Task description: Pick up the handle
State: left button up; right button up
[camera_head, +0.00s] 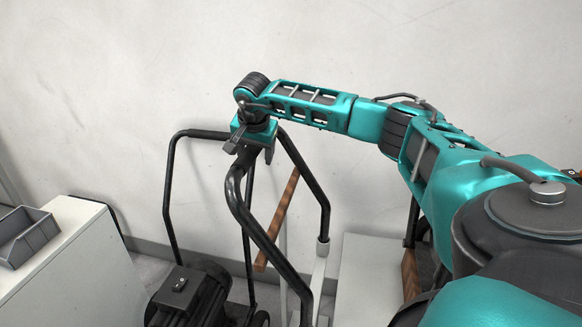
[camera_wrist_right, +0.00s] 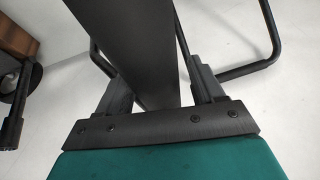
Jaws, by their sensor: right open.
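Black tubular handle bars (camera_head: 262,240) of a wheeled cart rise at the middle of the head view, with a bend near the top. My right gripper (camera_head: 250,149) is at the top of these bars, pointing down. In the right wrist view, a wide dark bar (camera_wrist_right: 140,45) runs between the two fingers of my right gripper (camera_wrist_right: 160,88). The fingers are open, one on each side of the bar. I cannot tell whether they touch it. The top of the handle is partly hidden by the gripper in the head view. My left gripper is not in view.
A black motor unit (camera_head: 190,297) sits low between the bars. A white cabinet (camera_head: 65,262) with a grey bin (camera_head: 27,236) stands at the left. A second black frame (camera_head: 167,190) and a brown strip (camera_head: 277,220) are close by. The wall (camera_head: 150,60) is behind.

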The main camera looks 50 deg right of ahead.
jog(key=shift+f, duration=0.25)
dwell(0.3)
jog(key=shift+c, duration=0.3)
grip_shut()
dwell(0.3)
dwell(0.7)
jog(key=shift+r, duration=0.1)
